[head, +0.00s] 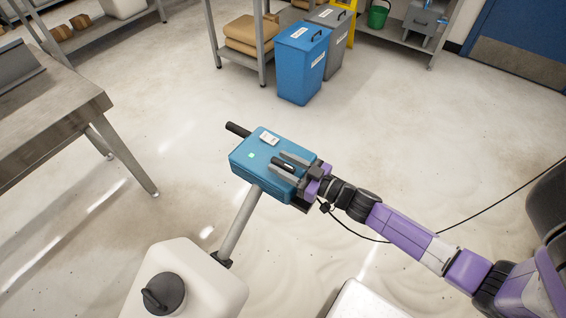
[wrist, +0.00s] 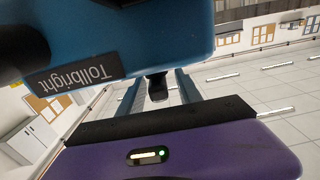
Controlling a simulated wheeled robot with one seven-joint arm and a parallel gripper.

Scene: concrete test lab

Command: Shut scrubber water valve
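The scrubber's blue control housing (head: 254,158) sits atop a grey pole (head: 240,225) that rises from a white tank (head: 205,275) with a black cap (head: 164,292). A small black lever (head: 283,163), seemingly the water valve, is on the housing's upper face. My gripper (head: 287,167) reaches over the housing from the right, its grey fingers apart on either side of the lever. In the wrist view the lever's dark end (wrist: 157,88) lies between the fingers with gaps showing; the housing (wrist: 150,35) with its "Tollbright" plate fills the top. The lever's base is hidden.
A black handle grip (head: 237,130) sticks out at the housing's far left. A metal table (head: 50,115) stands at left. Blue (head: 302,65) and grey (head: 337,40) bins and shelving stand behind. The floor between is clear. A dark cable (head: 490,210) runs near my arm.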

